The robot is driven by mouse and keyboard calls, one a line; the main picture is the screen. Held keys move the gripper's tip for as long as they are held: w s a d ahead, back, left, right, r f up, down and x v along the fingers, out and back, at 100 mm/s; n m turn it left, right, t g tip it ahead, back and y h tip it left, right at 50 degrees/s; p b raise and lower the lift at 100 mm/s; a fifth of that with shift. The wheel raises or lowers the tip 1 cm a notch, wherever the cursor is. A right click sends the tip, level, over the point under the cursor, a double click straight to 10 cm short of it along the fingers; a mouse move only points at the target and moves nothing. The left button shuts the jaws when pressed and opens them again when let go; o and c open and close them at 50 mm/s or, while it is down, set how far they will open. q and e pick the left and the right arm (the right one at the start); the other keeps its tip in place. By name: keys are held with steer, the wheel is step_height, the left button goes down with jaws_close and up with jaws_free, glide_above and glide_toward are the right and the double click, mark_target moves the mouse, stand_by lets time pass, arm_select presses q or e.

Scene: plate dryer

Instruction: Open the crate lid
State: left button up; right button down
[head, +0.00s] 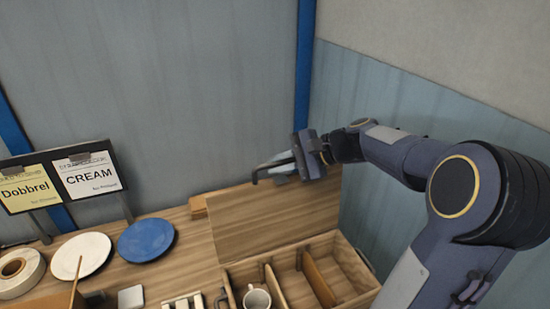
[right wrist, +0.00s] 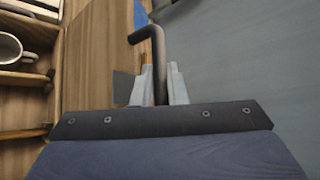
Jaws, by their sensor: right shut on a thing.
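The wooden crate (head: 335,297) stands at the bottom centre-right in the head view. Its wooden lid (head: 250,222) is raised and stands up along the crate's back edge, so the inside shows. My right gripper (head: 284,168) is at the lid's upper right edge. It is shut on a black bent bar (right wrist: 156,55), which shows between the fingers in the right wrist view. I cannot tell whether the bar is fixed to the lid. The lid's board (right wrist: 98,50) lies left of the fingers in that view. My left gripper is not in view.
A white mug (head: 257,298) sits in a crate compartment beside wooden dividers. A blue plate (head: 146,240), a white plate (head: 80,256) and a tape roll (head: 18,271) lie left on the table. A sign stand (head: 62,184) is behind them. Walls close the back and right.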

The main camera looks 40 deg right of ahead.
steer(key=shift+f, duration=0.1)
steer(key=c, duration=1.5)
jaws_free()
steer(key=shift+o, duration=0.2)
steer(key=b+v, duration=0.1)
steer(key=v, duration=0.6)
steer(key=shift+a+b, duration=0.1)
steer(key=shift+b, duration=0.25)
steer(key=shift+s+d+r, duration=0.3)
steer(key=shift+s, duration=0.05)
